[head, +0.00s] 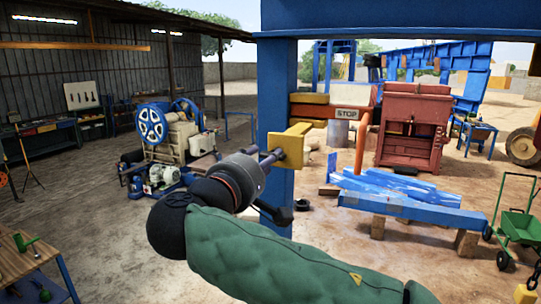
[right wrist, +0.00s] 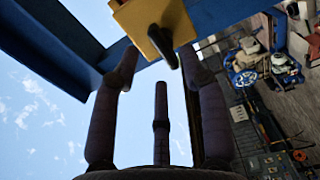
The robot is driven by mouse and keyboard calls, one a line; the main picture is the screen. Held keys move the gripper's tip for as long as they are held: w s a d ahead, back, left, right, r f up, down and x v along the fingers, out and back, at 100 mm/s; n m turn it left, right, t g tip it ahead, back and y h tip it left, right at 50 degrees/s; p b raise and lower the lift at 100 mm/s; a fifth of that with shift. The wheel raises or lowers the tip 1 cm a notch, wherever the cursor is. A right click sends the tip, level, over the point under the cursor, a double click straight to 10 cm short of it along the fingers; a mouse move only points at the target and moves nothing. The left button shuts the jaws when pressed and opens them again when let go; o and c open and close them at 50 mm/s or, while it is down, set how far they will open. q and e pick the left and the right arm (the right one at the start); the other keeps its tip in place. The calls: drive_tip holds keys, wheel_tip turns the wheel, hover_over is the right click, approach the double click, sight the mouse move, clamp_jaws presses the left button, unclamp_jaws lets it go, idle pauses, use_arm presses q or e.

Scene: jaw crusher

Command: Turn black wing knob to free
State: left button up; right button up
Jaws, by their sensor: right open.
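The black wing knob (right wrist: 162,43) sticks out from the face of a yellow block (right wrist: 145,18) in the right wrist view. The yellow block also shows in the head view (head: 292,146), fixed to a blue post (head: 277,94). My right gripper (head: 271,157) is at the block's left side. In the right wrist view its fingers (right wrist: 162,66) are spread, with the knob in the gap between the tips; I see no grip on it. In the head view the knob cannot be told apart from the dark fingers. My left gripper is not in view.
A blue beam (head: 400,18) crosses above the post. A red crusher (head: 413,125) and blue pieces (head: 400,186) stand beyond. A workbench (head: 22,262) is at lower left.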

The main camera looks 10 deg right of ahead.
drive_tip(key=v, duration=0.7)
